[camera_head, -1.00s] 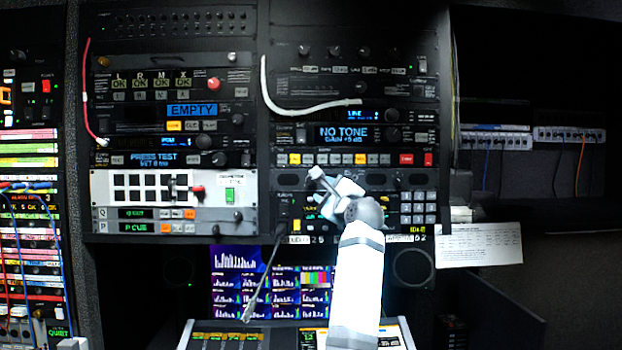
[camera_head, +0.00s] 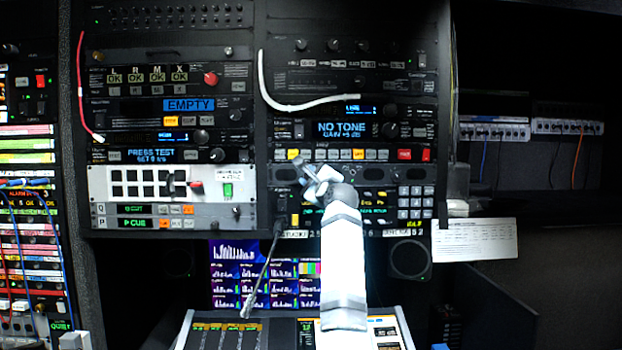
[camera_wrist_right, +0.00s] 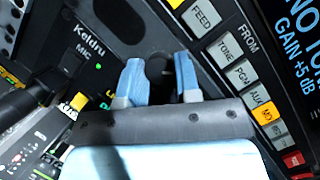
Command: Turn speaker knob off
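My right gripper (camera_head: 303,168) is at the right-hand rack, just below the row of buttons under the "NO TONE" display. In the right wrist view its two blue fingers (camera_wrist_right: 160,82) stand apart. A dark round knob (camera_wrist_right: 160,66) shows between and just beyond the fingertips; I cannot tell whether they touch it. Its pointer and label are not readable, and my gripper hides it in the head view. The panel (camera_wrist_right: 88,40) to its left reads "Keldru MIC", with a green light. My left gripper is not in view.
Lit buttons (camera_wrist_right: 235,65) run close to the right of the fingers in the wrist view. A black gooseneck microphone (camera_head: 262,275) hangs left of my right arm. A white cable (camera_head: 290,106) loops above, and a console (camera_head: 240,335) lies below.

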